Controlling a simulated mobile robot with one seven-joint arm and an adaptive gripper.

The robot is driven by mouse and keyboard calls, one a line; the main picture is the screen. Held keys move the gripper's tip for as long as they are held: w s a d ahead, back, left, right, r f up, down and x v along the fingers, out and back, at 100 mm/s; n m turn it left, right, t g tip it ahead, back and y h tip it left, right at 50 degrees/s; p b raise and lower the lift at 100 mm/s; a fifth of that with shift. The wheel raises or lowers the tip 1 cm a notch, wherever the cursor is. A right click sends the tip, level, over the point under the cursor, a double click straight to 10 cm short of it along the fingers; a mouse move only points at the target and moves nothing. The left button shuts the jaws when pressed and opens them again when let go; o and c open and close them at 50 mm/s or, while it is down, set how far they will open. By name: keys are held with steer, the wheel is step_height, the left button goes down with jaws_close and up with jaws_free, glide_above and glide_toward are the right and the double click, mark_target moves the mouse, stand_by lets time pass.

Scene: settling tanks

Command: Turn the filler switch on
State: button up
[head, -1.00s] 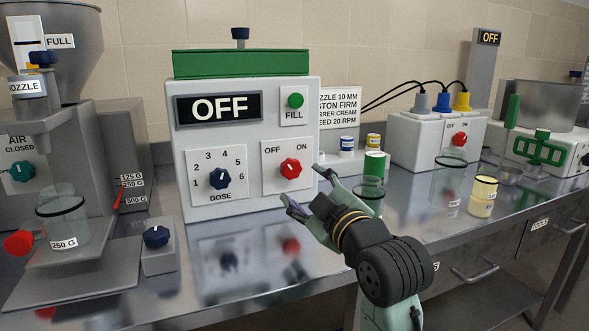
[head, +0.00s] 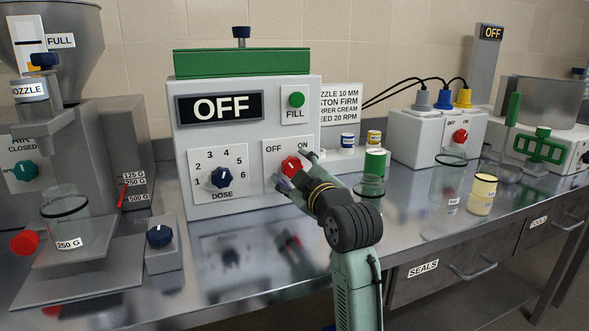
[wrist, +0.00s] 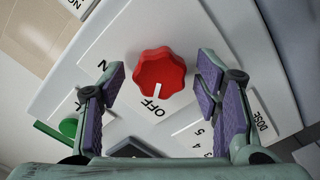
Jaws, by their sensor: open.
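The filler (head: 248,125) is a grey box with a green lid, and its display (head: 220,107) reads OFF. Its switch, a red lobed knob (head: 290,164), sits on a white plate marked OFF and ON at the lower right of its front. In the wrist view the red knob (wrist: 160,74) has its white mark pointing at OFF. My gripper (head: 295,169) is open in front of the knob. In the wrist view the purple-padded fingers stand on either side of the knob, with gaps visible. In the head view the fingers partly hide the knob and its plate.
A blue DOSE dial (head: 221,177) is left of the switch and a green FILL button (head: 296,99) above it. A glass beaker (head: 369,192) and a green-and-white jar (head: 376,162) stand just right of my gripper. The bench before the filler is clear.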

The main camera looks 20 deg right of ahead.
steer(key=c, duration=1.1)
steer(key=shift+c, duration=0.2)
steer(key=m+p, duration=0.4)
steer(key=m, duration=0.2)
steer(key=shift+r+m, duration=0.15)
steer(key=shift+m, duration=0.15)
steer(key=m+p, duration=0.2)
steer(key=m, duration=0.1)
steer(key=shift+m, duration=0.3)
steer(key=shift+m+p, duration=1.3)
steer(key=shift+m, duration=0.6)
